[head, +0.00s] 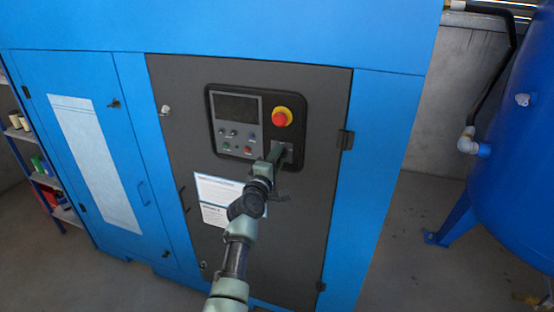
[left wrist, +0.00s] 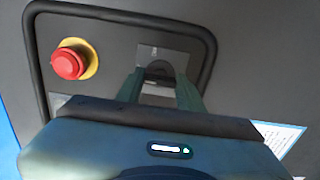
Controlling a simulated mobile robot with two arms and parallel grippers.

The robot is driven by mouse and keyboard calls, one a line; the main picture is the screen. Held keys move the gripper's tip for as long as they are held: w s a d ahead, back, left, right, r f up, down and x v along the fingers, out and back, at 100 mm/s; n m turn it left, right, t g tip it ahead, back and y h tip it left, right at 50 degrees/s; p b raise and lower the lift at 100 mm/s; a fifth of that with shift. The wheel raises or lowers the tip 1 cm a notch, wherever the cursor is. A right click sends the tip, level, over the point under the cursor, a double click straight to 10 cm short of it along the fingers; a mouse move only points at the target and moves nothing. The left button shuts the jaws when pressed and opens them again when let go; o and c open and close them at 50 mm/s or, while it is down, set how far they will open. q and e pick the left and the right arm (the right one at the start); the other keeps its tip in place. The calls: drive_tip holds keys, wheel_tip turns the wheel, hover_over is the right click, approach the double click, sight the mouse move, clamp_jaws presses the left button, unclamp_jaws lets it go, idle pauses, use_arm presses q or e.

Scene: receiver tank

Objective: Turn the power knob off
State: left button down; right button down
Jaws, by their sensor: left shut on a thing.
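My left gripper (head: 279,149) reaches up to the lower right of the panel. In the left wrist view the two green fingers of the left gripper (left wrist: 160,80) stand either side of the knob, shut on it. The exact angle of the knob is hard to tell. My right gripper is in neither view.
A red emergency stop button (head: 280,117) on a yellow disc sits just above the knob; it also shows in the left wrist view (left wrist: 69,63). A screen (head: 236,107) and several small buttons are left of it. A blue tank (head: 520,150) stands at the right.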

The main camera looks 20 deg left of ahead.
use_arm(q)
drive_tip(key=c, duration=0.9)
unclamp_jaws()
drive_tip(key=shift+s, duration=0.1)
drive_tip(key=s+p, duration=0.4)
drive_tip(key=s, duration=0.3)
drive_tip(key=shift+s, duration=0.3)
drive_tip(key=shift+a, duration=0.1)
